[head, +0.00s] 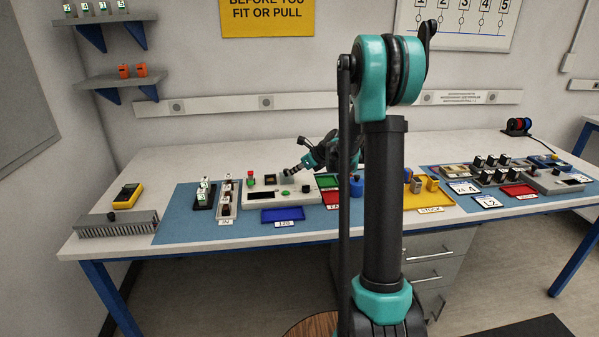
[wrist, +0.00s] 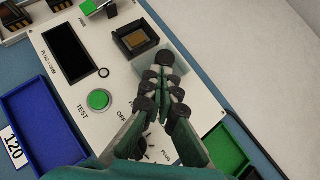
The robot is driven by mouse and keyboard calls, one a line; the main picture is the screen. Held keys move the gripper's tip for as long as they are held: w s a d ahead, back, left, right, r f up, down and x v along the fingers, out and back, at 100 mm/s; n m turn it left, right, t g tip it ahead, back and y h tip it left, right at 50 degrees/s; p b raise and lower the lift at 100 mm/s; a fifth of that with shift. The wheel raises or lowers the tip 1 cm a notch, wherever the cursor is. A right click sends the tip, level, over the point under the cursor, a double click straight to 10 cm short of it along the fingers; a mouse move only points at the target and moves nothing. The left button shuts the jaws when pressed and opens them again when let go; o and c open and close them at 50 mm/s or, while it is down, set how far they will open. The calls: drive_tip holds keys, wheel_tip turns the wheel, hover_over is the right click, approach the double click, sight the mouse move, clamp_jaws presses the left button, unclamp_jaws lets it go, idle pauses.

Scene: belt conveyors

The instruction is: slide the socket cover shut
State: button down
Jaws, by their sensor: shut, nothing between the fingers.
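The white test panel (head: 320,193) stands on the blue mat in the head view; it fills the middle of the wrist view (wrist: 82,118). In the wrist view the black-framed socket (wrist: 127,33) sits near the panel's far edge, with a tan chip in it, uncovered. A pale translucent green piece, seemingly the socket cover (wrist: 186,66), lies beside the socket to its lower right, partly hidden by my fingers. My gripper (wrist: 165,62) is shut and empty, its fingertips over or against this piece; contact cannot be told. It also shows over the panel in the head view (head: 288,173).
The panel carries a dark display (wrist: 67,52), a green TEST button (wrist: 98,99) and a dial partly hidden by my gripper. A blue tray (wrist: 40,125) and a green tray (wrist: 226,150) flank it. A yellow multimeter (head: 126,196) lies farther left.

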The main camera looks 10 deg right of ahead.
drive_tip(key=a, duration=0.7)
drive_tip(key=shift+s+d, duration=0.15)
